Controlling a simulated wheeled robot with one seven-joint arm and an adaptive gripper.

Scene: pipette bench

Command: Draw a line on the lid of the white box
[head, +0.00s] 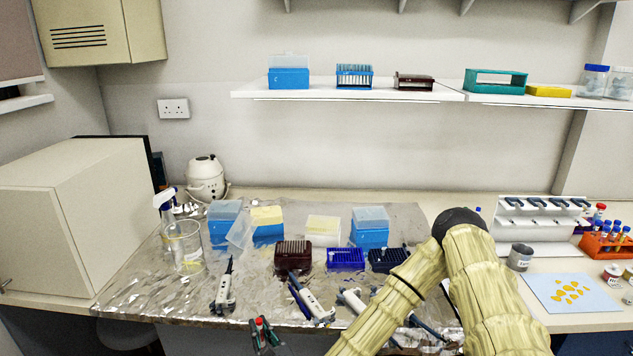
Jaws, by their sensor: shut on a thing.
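The white box (322,238) stands on the foil-covered bench, between blue boxes. Its lid (323,223) is pale cream and faces up; I cannot make out any line on it at this size. My arm comes in from the lower right, bends at a dark joint, and runs down out of the bottom edge. My gripper is below the picture, so what it holds is hidden. Slim dark, green and red things (262,333), perhaps pens, show at the bench's front edge; I cannot tell what supports them.
Blue boxes (368,238) flank the white box. Dark red (293,257) and blue racks (345,260) stand in front of it, then several pipettes (225,290). A glass beaker (185,248) and spray bottle stand left. A shelf (350,93) hangs above.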

